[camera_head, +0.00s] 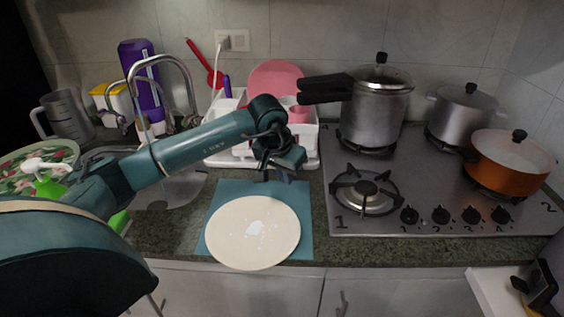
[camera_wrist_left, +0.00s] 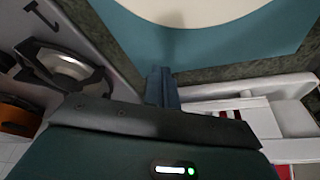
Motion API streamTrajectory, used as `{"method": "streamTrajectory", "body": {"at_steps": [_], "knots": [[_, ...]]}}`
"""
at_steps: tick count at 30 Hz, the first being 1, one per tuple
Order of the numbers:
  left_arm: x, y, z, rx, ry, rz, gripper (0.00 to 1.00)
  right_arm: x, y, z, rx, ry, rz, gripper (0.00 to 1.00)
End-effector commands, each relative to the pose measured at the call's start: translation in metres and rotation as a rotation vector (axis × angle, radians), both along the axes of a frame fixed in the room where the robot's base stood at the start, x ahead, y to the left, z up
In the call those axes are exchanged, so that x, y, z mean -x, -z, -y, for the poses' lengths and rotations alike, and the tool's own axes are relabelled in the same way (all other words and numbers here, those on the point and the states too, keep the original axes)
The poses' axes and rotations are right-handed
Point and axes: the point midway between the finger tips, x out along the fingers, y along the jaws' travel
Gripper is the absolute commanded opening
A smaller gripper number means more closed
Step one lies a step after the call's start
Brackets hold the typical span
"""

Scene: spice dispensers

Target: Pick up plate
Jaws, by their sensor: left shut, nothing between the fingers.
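A round cream plate (camera_head: 254,232) lies on a blue mat (camera_head: 213,203) at the front of the counter, its near rim reaching past the mat's front edge. It also shows in part at the top of the left wrist view (camera_wrist_left: 190,9). My left gripper (camera_head: 283,174) is just behind the plate, over the back part of the mat, apart from the plate's far rim. Its fingers (camera_wrist_left: 160,86) are shut with nothing between them. My right gripper is not in view.
A white dish rack (camera_head: 308,157) with a pink plate (camera_head: 275,80) stands behind the gripper. The stove (camera_head: 420,190) with a pressure cooker (camera_head: 376,110) and other pots is to the right. The sink (camera_head: 170,190) and faucet are left, partly behind my arm.

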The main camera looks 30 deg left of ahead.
Motion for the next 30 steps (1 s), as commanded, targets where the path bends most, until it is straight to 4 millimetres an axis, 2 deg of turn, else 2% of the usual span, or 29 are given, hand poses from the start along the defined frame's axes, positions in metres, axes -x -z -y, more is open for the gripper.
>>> {"method": "streamTrajectory", "body": {"at_steps": [4, 6, 12, 26, 30], "knots": [[-0.009, 0.030, 0.001, 0.002, 0.000, -0.004, 0.00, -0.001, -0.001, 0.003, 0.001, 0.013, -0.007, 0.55], [0.006, 0.024, 0.000, -0.001, 0.002, -0.002, 0.00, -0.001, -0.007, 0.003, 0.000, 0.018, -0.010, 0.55], [0.026, 0.025, 0.000, 0.001, 0.001, 0.000, 0.00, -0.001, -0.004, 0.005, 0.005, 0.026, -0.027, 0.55], [0.032, 0.026, 0.000, 0.002, 0.000, 0.001, 0.00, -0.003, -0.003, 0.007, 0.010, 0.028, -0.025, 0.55], [0.047, 0.029, -0.001, -0.003, 0.001, 0.002, 0.00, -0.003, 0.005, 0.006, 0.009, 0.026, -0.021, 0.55]]}}
